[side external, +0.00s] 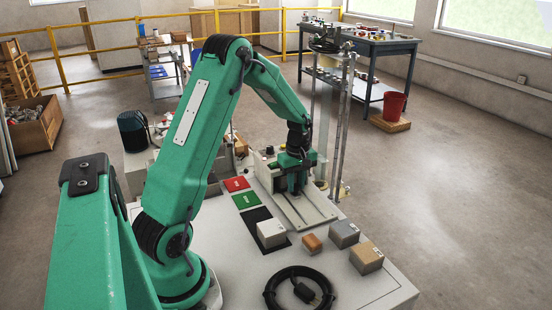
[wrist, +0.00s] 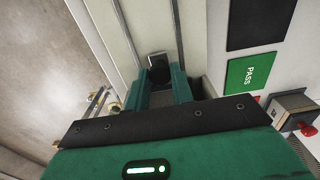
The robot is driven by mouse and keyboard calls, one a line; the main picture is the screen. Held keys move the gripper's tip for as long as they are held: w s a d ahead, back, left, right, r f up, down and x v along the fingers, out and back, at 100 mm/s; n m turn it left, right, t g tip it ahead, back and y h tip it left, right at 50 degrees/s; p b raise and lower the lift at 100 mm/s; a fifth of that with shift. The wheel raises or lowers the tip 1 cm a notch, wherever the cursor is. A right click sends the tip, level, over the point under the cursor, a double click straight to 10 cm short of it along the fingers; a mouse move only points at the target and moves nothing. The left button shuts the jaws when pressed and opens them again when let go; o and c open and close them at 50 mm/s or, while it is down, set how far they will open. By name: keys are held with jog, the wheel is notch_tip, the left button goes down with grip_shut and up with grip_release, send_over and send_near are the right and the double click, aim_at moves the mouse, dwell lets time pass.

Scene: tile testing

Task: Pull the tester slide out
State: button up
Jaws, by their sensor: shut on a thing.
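The tester (side external: 262,172) is a pale grey machine on the bench, with its slide (side external: 312,212) lying in a flat, railed bed in front of it. My gripper (side external: 297,190) points down over the slide, near the tester's housing. In the wrist view my gripper (wrist: 160,84) has its two green fingers on either side of a dark knob (wrist: 160,66), shut on it. The slide's pale surface (wrist: 150,22) runs up from the knob in that view. My fingers hide part of the knob, and the side view does not show it clearly.
A white block (side external: 271,234) sits on a black pad, near a small orange block (side external: 311,243), a grey block (side external: 344,234) and a tan block (side external: 366,259). Red (side external: 236,184) and green (side external: 246,201) pads lie left of the slide. A coiled black cable (side external: 299,290) lies in front.

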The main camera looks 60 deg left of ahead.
aim_at(314, 218)
jog(key=shift+d+r, duration=0.1)
jog(key=shift+d, duration=5.4)
jog(key=o, duration=0.8)
jog(key=shift+r, duration=2.95)
